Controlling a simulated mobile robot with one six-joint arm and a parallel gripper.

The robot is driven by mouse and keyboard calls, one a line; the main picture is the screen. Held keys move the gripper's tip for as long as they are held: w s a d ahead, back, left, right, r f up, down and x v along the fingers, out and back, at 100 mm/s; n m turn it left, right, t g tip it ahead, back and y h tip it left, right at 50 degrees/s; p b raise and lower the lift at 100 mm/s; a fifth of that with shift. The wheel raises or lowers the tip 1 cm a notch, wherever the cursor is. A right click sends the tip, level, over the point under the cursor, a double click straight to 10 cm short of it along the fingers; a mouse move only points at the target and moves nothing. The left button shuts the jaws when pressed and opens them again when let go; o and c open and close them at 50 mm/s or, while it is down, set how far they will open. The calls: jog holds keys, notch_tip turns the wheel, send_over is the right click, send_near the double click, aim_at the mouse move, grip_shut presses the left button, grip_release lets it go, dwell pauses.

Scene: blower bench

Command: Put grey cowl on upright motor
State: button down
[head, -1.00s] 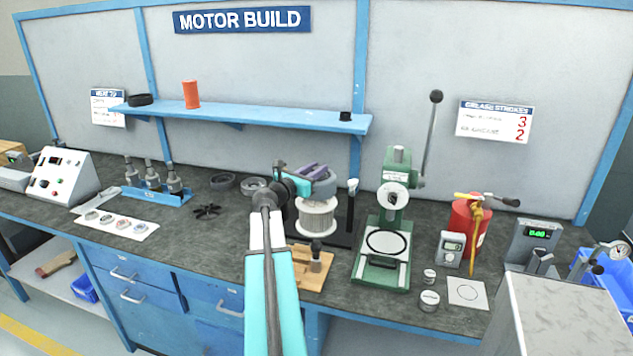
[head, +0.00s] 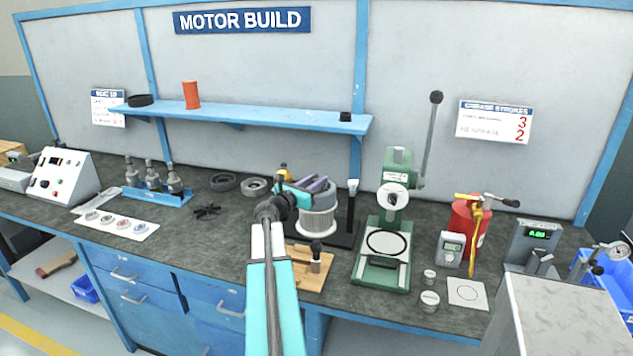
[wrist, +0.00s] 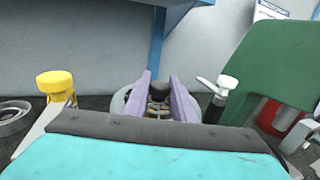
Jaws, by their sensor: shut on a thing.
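The upright motor (head: 317,224) is a pale finned cylinder standing on a black base near the middle of the bench. The grey cowl (head: 325,200) sits over the motor's upper part, roughly level. I cannot tell whether it is fully down. My gripper (head: 314,184) has purple fingers and is shut on the cowl from above and the left. In the wrist view, the fingers (wrist: 160,92) stand on either side of a dark knob-like part, with the cowl's grey rim (wrist: 120,104) around them. The wrist housing hides the near side of the cowl.
A black post with a white top (head: 352,188) stands close right of the motor. A green press (head: 384,245) is further right. A wooden block with a dark-handled tool (head: 309,268) lies in front. A yellow-topped item (wrist: 55,84) stands left of the cowl. The blue shelf (head: 260,119) hangs behind.

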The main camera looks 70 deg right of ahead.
jog(key=shift+f, duration=0.1)
jog(key=c, duration=1.5)
grip_release()
jog(key=shift+b+v, duration=0.85)
jog(key=shift+v, duration=5.15)
